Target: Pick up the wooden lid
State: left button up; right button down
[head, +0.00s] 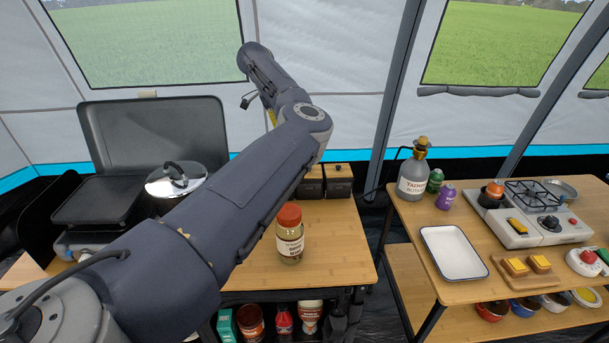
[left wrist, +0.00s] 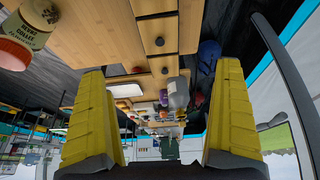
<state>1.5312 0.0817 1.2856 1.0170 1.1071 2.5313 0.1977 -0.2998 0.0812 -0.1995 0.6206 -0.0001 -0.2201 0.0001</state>
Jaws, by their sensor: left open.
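Two dark square canisters stand at the back of the middle table. Each has a wooden lid with a small black knob: the right lid (head: 338,170) shows in full, and the left lid (head: 312,172) is partly covered by my arm. In the left wrist view, which is upside down, wooden lids with black knobs show beyond the fingers: one lid (left wrist: 150,32) and another lid (left wrist: 160,64). My left gripper (left wrist: 160,72) is open, its yellow fingers wide apart with nothing between them. In the head view it is mostly hidden behind my arm; a yellow part (head: 270,115) shows.
A red-capped jar (head: 290,235) stands on the middle table, right of my arm. The right table holds a grey bottle (head: 413,175), a white tray (head: 453,252) and a camp stove (head: 530,225).

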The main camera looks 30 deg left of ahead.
pick_arm(q)
jog(key=x, duration=1.7)
jog(key=shift+w+d, duration=0.15)
jog(key=shift+d, duration=0.2)
jog(key=shift+c, duration=0.4)
jog(key=shift+r, duration=0.1)
jog(key=c, duration=1.1)
